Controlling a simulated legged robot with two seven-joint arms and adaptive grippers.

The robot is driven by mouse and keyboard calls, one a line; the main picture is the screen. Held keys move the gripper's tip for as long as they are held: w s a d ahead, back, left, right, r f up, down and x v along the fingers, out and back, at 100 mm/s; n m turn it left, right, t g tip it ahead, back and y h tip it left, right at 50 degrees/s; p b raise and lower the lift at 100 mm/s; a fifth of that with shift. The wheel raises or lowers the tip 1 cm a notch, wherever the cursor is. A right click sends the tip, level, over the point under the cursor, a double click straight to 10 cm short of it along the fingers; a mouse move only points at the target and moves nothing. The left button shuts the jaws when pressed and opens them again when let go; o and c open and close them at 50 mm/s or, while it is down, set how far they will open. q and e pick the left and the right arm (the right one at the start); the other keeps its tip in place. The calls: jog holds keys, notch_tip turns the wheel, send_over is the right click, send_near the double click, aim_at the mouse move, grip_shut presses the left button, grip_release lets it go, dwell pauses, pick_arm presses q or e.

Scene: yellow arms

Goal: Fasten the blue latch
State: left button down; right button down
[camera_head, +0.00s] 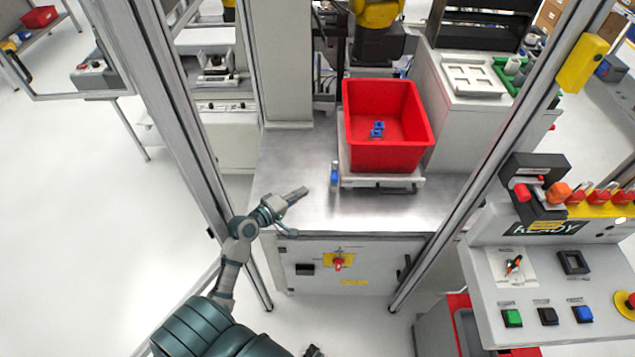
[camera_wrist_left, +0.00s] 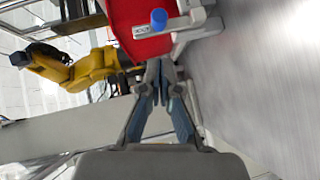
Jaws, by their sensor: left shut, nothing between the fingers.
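The blue latch (camera_head: 334,175) is a small upright piece at the left front side of the light holder (camera_head: 385,181) that carries a red bin (camera_head: 388,155). In the left wrist view the blue latch (camera_wrist_left: 158,19) shows as a round blue knob near the top, beyond my fingertips. My left gripper (camera_head: 300,192) is over the metal table, a short way left of the latch and apart from it. Its fingers are together and empty, as the left wrist view (camera_wrist_left: 155,72) also shows. My right gripper does not show clearly in either view.
Blue parts (camera_head: 377,130) lie in the red bin. Metal posts (camera_head: 180,100) frame the table (camera_head: 285,165) on both sides. A control panel (camera_head: 550,285) with buttons stands at the right. A yellow robot arm (camera_head: 377,14) is behind the bin. The table's front left is clear.

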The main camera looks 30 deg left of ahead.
aim_at(334, 179)
pick_arm(q)
jog(key=x, duration=0.9)
jog(key=shift+w+d+p, duration=0.15)
jog(key=shift+w+p, duration=0.2)
jog(key=shift+p, duration=0.05)
jog(key=shift+f, duration=0.1)
